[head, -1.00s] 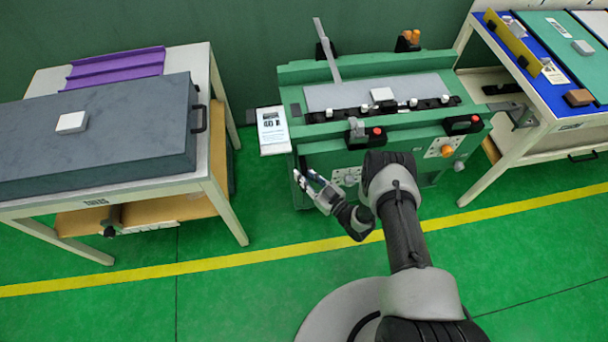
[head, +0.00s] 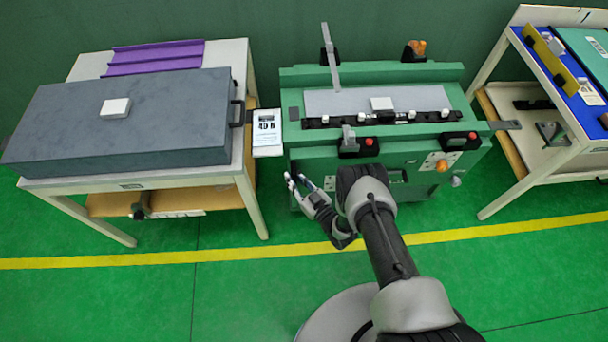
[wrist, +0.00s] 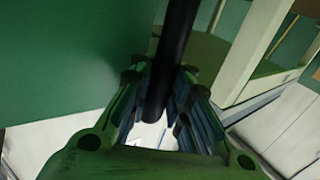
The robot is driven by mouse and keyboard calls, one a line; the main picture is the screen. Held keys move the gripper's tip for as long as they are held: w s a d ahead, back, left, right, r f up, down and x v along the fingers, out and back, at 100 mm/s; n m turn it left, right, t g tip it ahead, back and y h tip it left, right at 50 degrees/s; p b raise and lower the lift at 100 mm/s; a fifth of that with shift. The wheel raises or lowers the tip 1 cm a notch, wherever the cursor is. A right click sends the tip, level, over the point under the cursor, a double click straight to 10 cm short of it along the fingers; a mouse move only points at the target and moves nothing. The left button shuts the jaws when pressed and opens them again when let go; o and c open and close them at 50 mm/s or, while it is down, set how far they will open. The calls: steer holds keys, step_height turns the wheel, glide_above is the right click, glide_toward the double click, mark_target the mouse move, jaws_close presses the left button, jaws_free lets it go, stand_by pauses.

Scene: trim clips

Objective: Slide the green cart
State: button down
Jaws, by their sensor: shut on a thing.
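The green cart (head: 350,74) stands in the middle of the head view, between two white tables, with a grey plate on top. My gripper (head: 291,180) is low at the cart's front left corner. In the wrist view my gripper (wrist: 158,118) is shut around a dark upright bar (wrist: 176,50), which looks like the cart's handle. A green wall, apparently the cart's side, fills the left of that view. In the head view the grip itself is too small to make out.
The left table (head: 241,62) carries a grey case (head: 180,125); its handle is very near the cart's white label panel (head: 267,133). The right table (head: 517,13) has a bracket (head: 553,133) on its lower shelf. Green floor with a yellow line (head: 270,251) is clear in front.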

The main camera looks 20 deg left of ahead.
steer(key=shift+s+a+f, duration=0.25)
steer(key=shift+s+a, duration=0.45)
steer(key=shift+a, duration=0.15)
steer(key=c, duration=1.8)
jaws_free()
steer(key=shift+w+r, duration=0.2)
steer(key=v, duration=1.2)
steer(key=shift+d, duration=0.1)
